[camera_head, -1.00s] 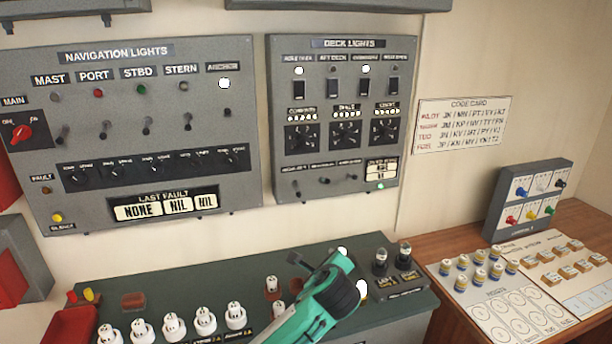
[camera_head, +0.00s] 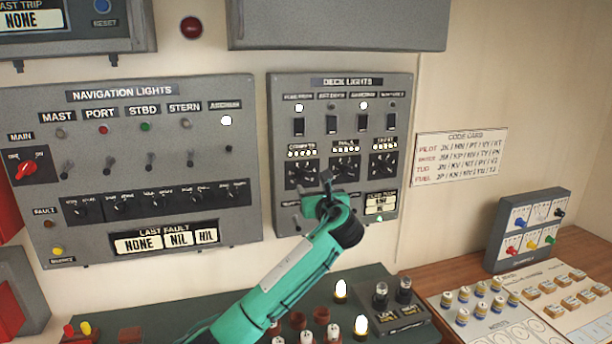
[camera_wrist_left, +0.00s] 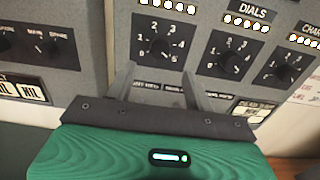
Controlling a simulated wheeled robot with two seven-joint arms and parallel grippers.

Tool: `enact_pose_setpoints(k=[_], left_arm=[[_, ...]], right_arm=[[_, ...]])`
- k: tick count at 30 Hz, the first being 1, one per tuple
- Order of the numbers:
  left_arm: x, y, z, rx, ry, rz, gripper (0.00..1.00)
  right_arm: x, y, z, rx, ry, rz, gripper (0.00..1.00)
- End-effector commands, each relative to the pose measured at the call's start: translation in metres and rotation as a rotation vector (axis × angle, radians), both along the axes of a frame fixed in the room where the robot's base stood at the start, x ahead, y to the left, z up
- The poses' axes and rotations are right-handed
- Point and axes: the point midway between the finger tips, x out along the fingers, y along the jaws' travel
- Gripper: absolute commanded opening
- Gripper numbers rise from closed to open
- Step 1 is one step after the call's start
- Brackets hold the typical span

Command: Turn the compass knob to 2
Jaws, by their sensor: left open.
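The compass knob (camera_head: 303,172) is the leftmost of three black rotary knobs on the grey deck lights panel (camera_head: 274,140). In the left wrist view the compass knob (camera_wrist_left: 160,46) sits on a black numbered dial, just ahead of the fingers and apart from them. I cannot tell for sure which number it points at. My left gripper (camera_head: 327,180) is in front of the panel, below and right of the compass knob in the head view. Its two fingers (camera_wrist_left: 157,78) are spread with nothing between them. My right gripper is out of view.
The dials knob (camera_wrist_left: 231,63) and chart knob (camera_wrist_left: 288,73) sit close on the right. Small toggles lie below the knobs. The navigation lights panel (camera_head: 145,215) is on the left.

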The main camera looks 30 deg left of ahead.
Motion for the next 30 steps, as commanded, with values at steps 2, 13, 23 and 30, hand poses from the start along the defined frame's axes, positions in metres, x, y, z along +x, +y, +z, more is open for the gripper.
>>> enact_pose_setpoints(k=[2, 13, 23, 30], left_arm=[[0.011, 0.014, 0.004, 0.000, 0.004, 0.003, 0.53], [0.046, 0.054, 0.002, -0.001, 0.000, 0.000, 0.53], [0.051, 0.059, -0.001, -0.001, 0.000, -0.001, 0.53], [0.051, 0.059, 0.000, -0.001, 0.000, -0.001, 0.24]], right_arm=[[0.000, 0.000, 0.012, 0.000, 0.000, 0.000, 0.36], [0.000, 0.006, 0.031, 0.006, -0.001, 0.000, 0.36], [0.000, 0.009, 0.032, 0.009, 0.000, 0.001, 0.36], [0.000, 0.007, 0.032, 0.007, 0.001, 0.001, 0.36]])
